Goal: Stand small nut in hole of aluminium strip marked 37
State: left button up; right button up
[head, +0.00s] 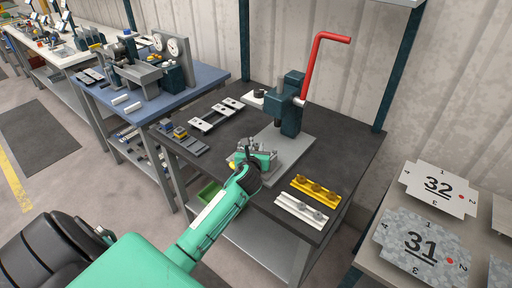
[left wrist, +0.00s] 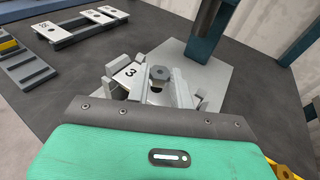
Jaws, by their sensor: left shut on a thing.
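My left gripper (head: 258,156) is over the grey base plate of the red-handled press. In the left wrist view its fingers (left wrist: 159,86) are shut on a small grey hex nut (left wrist: 160,73). An aluminium strip (left wrist: 126,73) lies under and beside the fingers, with a black "3" showing; the rest of its mark is hidden. A dark hole shows just below the nut in the picture. I cannot tell whether the nut touches the strip. My right gripper is not in view.
The press (head: 291,105) with its red handle (head: 324,60) stands behind the gripper. A yellow holder (head: 316,188) and a pale holder (head: 302,208) with round pieces lie at the right. More strips (head: 214,115) lie on a rack at the left.

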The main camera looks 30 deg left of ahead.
pick_arm(q)
jog(key=shift+f, duration=0.35)
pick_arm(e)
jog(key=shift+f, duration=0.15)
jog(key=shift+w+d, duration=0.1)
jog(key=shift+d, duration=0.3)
pick_arm(q)
jog(key=shift+f, duration=0.25)
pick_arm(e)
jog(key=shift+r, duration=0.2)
pick_arm(q)
jog(key=o, duration=1)
jog(key=shift+o, duration=0.2)
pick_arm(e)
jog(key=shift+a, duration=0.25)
